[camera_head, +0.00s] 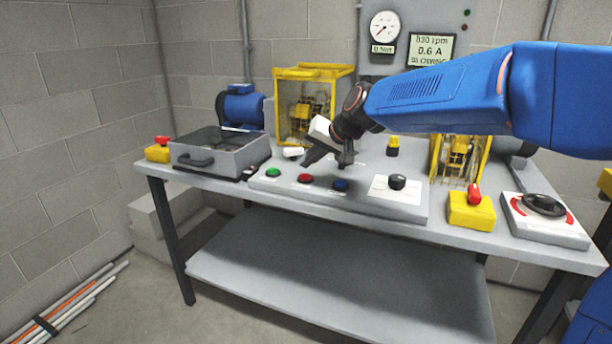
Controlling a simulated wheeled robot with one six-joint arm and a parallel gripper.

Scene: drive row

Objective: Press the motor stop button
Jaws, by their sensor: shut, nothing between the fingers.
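The control panel (283,190) on the bench carries a green button (272,172), a red button (305,178) and a blue button (340,184) in a row. The red button is in the middle. I cannot read any button labels. My gripper (310,159) is shut and empty. The display (430,49) on the wall reads 830 rpm and 0.6 A.
A black knob (397,182) sits on the panel's right. Yellow boxes with red tops stand at the bench's left (158,153) and right (472,213). A grey box with a handle (215,155), yellow-framed guard (312,75) and blue motor (240,107) stand nearby. A dial (544,205) is far right.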

